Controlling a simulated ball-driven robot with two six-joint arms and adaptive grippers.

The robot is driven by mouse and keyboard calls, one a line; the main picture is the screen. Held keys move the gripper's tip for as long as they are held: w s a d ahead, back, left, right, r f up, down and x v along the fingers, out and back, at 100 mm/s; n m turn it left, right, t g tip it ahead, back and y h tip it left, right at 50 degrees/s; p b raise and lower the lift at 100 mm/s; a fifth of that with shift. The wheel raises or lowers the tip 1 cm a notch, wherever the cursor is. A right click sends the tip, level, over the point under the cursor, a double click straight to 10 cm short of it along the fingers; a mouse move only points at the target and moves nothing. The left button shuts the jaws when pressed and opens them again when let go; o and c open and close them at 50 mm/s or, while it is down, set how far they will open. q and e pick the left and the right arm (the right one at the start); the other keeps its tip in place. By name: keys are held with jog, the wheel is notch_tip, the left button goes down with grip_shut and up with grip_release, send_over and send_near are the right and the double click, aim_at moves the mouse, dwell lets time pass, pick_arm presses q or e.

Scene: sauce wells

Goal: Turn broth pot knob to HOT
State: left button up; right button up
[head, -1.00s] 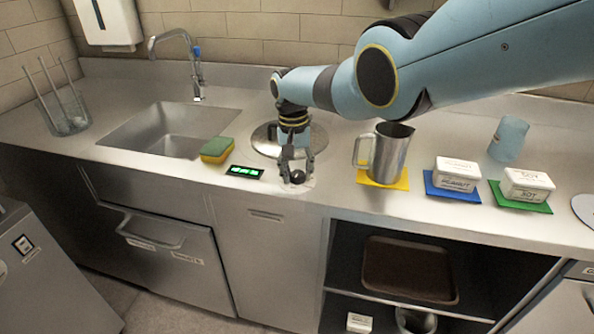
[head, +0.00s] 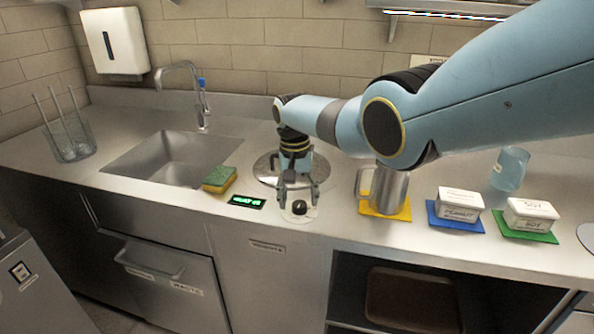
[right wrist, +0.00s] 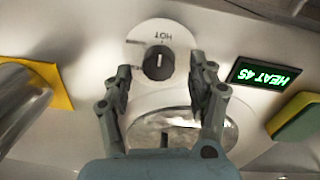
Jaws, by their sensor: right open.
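The black broth pot knob (head: 299,208) sits on a pale round dial plate at the counter's front edge. In the right wrist view the knob (right wrist: 158,63) has a short pale line on its face, roughly in line with the word HOT (right wrist: 158,35) on the plate. My right gripper (head: 299,205) points down at the knob, open, with one finger on each side. In the right wrist view its fingertips (right wrist: 161,66) stand apart from the knob. The pot's round metal lid (right wrist: 170,125) lies behind the knob, partly hidden by my gripper. My left gripper is not in view.
A green-lit display (right wrist: 265,76) reads HEAT 45, left of the knob in the head view. A sponge (head: 219,180) and sink (head: 165,160) lie further left. A metal pitcher (head: 388,192) on a yellow mat (head: 370,211) stands right of my gripper.

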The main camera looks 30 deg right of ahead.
aim_at(296, 203)
notch_tip(296, 203, up, 11)
jog(key=shift+w+a+f, duration=0.15)
jog(key=shift+a+f, duration=0.05)
dwell(0.5)
